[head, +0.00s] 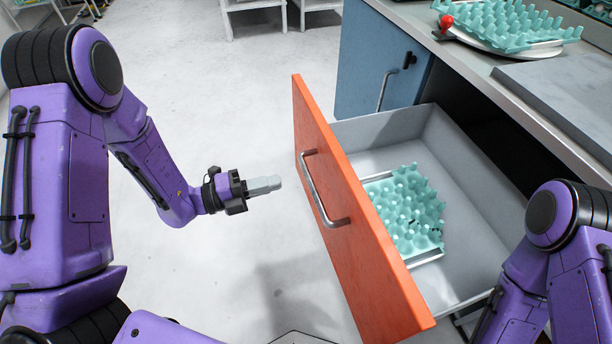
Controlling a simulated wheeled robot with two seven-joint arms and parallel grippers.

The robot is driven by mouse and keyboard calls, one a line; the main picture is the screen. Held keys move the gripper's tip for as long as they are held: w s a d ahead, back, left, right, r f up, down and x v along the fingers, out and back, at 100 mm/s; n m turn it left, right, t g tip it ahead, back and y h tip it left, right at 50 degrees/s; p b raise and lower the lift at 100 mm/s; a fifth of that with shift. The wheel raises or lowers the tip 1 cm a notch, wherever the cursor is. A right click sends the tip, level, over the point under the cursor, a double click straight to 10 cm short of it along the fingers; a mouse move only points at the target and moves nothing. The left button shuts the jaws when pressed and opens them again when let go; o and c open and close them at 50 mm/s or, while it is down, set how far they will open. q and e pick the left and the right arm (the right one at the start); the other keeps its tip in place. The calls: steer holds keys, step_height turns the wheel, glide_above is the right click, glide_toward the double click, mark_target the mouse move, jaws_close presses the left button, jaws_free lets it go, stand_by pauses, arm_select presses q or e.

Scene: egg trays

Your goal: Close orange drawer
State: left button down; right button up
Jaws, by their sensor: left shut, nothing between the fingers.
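The orange drawer (345,215) is pulled well out from the counter on the right. Its orange front has a silver bar handle (319,190). Its grey inside is open to view and holds a teal egg tray (405,210) with metal edges. My left gripper (278,183) is shut and empty. It appears to the left of the drawer front, pointing at it, with a gap between the fingertips and the handle. My right arm shows at the lower right beside the drawer, but its gripper is out of view.
A blue cabinet door (375,60) with a silver handle is behind the drawer. On the counter (480,50) are another teal egg tray (505,22) on a white stand, a red knob (447,20) and a grey slab (570,95). Floor left of the drawer is clear. White tables stand at the back.

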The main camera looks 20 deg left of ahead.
mark_target(320, 172)
arm_select(q)
steer(key=x, duration=0.8)
steer(key=shift+w+d+p, duration=0.25)
steer(key=shift+d+p, duration=0.05)
steer(key=shift+p, duration=0.05)
